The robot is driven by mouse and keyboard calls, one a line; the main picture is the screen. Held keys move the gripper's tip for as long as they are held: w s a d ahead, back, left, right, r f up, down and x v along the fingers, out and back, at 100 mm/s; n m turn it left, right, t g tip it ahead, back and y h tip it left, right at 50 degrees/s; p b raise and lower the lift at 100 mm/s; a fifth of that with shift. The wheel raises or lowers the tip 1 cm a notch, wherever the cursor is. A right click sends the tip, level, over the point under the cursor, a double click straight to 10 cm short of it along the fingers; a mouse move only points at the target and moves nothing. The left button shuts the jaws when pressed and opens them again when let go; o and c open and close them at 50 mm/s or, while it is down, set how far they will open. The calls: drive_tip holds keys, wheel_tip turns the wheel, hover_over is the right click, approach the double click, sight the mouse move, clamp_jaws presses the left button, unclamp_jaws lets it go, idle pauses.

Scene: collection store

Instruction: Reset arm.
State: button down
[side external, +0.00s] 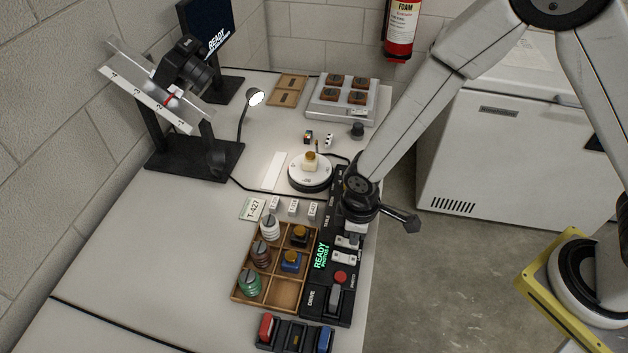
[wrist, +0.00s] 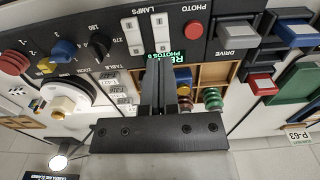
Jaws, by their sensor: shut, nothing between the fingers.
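My gripper (wrist: 158,65) shows in the wrist view with its two black fingers together and nothing between them. It is over the black control panel (wrist: 225,33), near the white lamp switches and the green lit display that reads READY. In the side external view my arm comes down from the upper right, and its dark wrist is over the panel (side external: 346,315). The fingertips cannot be made out clearly there. I cannot tell whether the fingers touch the panel.
A wooden tray (side external: 288,293) with several spools stands left of the panel. A white turntable (side external: 310,181) bears a small yellowish-topped object. A red and blue switch box (side external: 292,338) is at the front. A camera (side external: 182,65) stands on a tilted rail.

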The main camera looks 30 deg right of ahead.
drive_tip(key=s+d+r+m+t, duration=0.2)
drive_tip(key=s+d+r+m, duration=0.2)
drive_tip(key=d+r+m, duration=0.5)
drive_tip(key=d+r, duration=0.5)
drive_tip(key=d, duration=0.4)
drive_tip(key=shift+s+r+t, duration=0.15)
drive_tip(key=shift+r+t, duration=0.1)
drive_tip(key=shift+t, duration=0.05)
